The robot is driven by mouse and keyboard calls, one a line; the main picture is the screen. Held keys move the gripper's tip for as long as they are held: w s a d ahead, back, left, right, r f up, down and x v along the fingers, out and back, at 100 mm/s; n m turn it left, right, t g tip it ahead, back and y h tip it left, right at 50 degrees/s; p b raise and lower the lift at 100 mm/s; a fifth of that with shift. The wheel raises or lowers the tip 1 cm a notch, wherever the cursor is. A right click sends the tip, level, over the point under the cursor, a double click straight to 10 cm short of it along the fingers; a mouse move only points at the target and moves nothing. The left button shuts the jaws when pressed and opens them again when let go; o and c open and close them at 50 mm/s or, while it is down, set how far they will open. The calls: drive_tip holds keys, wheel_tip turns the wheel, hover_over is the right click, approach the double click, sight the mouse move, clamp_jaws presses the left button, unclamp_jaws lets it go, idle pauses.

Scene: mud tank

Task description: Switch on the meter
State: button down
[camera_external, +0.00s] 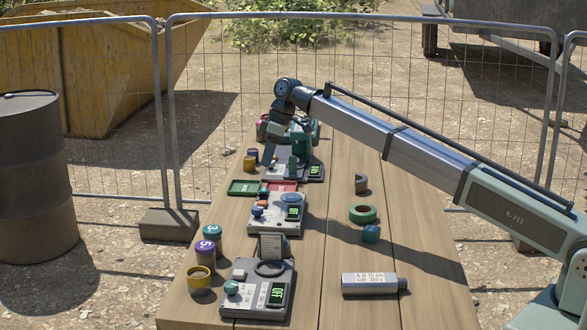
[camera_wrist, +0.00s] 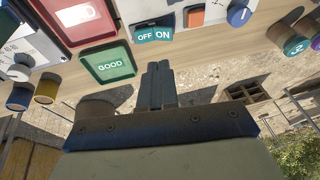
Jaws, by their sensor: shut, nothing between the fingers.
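The near device (camera_external: 256,290) has a green knob and a display (camera_external: 277,294) reading OFF. The middle device (camera_external: 268,226) and the far device (camera_external: 302,178) have lit green displays too small to read surely. In the wrist view a teal OFF/ON label (camera_wrist: 153,34) lies beside an orange square (camera_wrist: 196,17) and a blue knob (camera_wrist: 239,14). My gripper (camera_wrist: 158,72) is shut and empty, pointing toward the area between the green tray and this label. In the external view it hangs over the far device.
A green tray marked GOOD (camera_wrist: 108,64) and a red tray (camera_wrist: 82,20) lie between the middle and far devices. Numbered cylinders (camera_external: 207,247) line the left table edge. A green ring (camera_external: 363,214) and a grey labelled block (camera_external: 371,284) lie right. Mesh fencing stands behind.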

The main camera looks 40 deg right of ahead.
sight(262, 191)
drive_tip(key=x, duration=0.3)
drive_tip(key=s+x, duration=0.1)
drive_tip(key=x, duration=0.2)
drive_tip(key=shift+s+a+f, duration=0.1)
drive_tip(key=shift+s+f, duration=0.1)
drive_tip(key=shift+f, duration=0.05)
drive_tip(key=shift+s, duration=0.1)
drive_tip(key=shift+s+a+f+t+h, duration=0.4)
drive_tip(key=shift+f+t+h, duration=0.1)
drive_tip(key=shift+w+d, duration=0.1)
drive_tip(key=shift+w, duration=0.1)
drive_tip(key=shift+w+d+r, duration=0.1)
drive_tip(key=shift+w+d+r, duration=0.15)
drive_tip(key=shift+w+d, duration=0.3)
drive_tip(key=shift+r, duration=0.1)
